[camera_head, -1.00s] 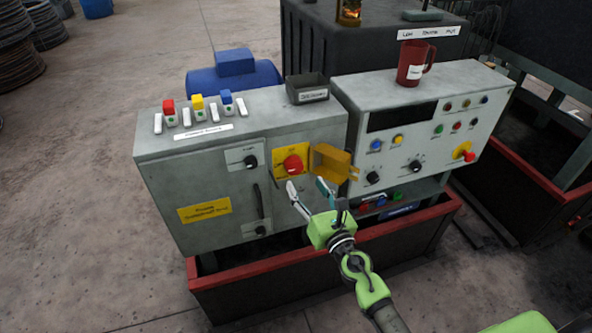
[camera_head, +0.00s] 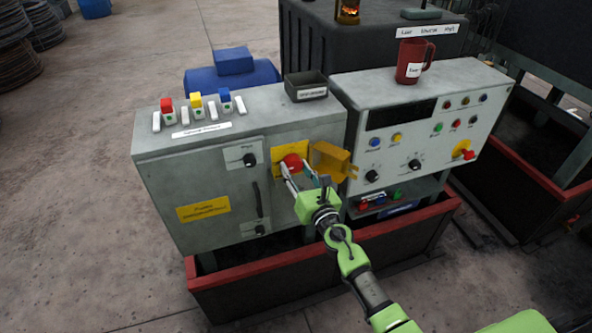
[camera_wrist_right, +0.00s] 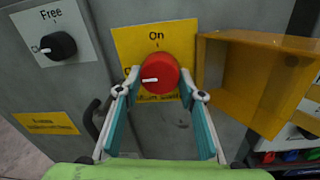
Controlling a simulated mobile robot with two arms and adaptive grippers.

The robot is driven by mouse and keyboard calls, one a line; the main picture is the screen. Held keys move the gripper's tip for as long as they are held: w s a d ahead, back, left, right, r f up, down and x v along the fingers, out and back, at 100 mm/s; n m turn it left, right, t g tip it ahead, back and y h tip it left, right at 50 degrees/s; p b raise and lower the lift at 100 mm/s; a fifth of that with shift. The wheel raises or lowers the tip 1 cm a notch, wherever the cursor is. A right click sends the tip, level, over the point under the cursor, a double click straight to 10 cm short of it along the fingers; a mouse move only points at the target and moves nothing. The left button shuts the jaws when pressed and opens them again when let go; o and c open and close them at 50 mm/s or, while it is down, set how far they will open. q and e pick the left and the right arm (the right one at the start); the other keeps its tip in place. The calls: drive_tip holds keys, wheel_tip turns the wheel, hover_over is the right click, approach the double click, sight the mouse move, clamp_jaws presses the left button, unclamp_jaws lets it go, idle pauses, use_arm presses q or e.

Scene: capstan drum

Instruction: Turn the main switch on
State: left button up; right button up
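The main switch is a red round knob (camera_head: 292,162) on a yellow plate (camera_head: 278,149) on the grey cabinet front. It also shows in the right wrist view (camera_wrist_right: 162,70), under the word "On", with its white mark pointing left. A yellow cover (camera_head: 331,158) stands swung open to the right of it. My right gripper (camera_head: 303,174) is at the knob. In the right wrist view its fingertips (camera_wrist_right: 161,84) are apart, one on each side of the knob; I cannot tell whether they touch it. My left gripper is not in view.
Left of the plate are a black knob (camera_head: 250,160) marked "Free" and a black door handle (camera_head: 256,199). A control console (camera_head: 355,140) with a red mug (camera_head: 414,62) stands at right. A red-rimmed base (camera_head: 300,258) runs below the cabinet.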

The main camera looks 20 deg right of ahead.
drive_tip(key=shift+m, duration=0.3)
drive_tip(key=m+b, duration=0.1)
drive_tip(key=m, duration=0.2)
drive_tip(key=shift+f+m+b, duration=0.1)
drive_tip(key=shift+m+b, duration=0.2)
drive_tip(key=shift+m, duration=0.1)
drive_tip(key=m+b, duration=0.1)
drive_tip(key=m, duration=0.4)
drive_tip(key=shift+a+m+t+h+b, duration=0.15)
drive_tip(key=shift+m+t+h+b, duration=0.15)
drive_tip(key=shift+b, duration=0.05)
drive_tip(key=m+b, duration=0.1)
drive_tip(key=m, duration=0.3)
drive_tip(key=shift+a+m, duration=0.1)
drive_tip(key=shift+m, duration=0.2)
drive_tip(key=shift+r+m+h, duration=0.15)
drive_tip(key=shift+m, duration=0.85)
drive_tip(key=shift+r+m+h, duration=0.1)
drive_tip(key=shift+m+h, duration=0.05)
drive_tip(key=shift+m, duration=0.85)
drive_tip(key=o, duration=1.1)
drive_tip(key=shift+s, duration=0.1)
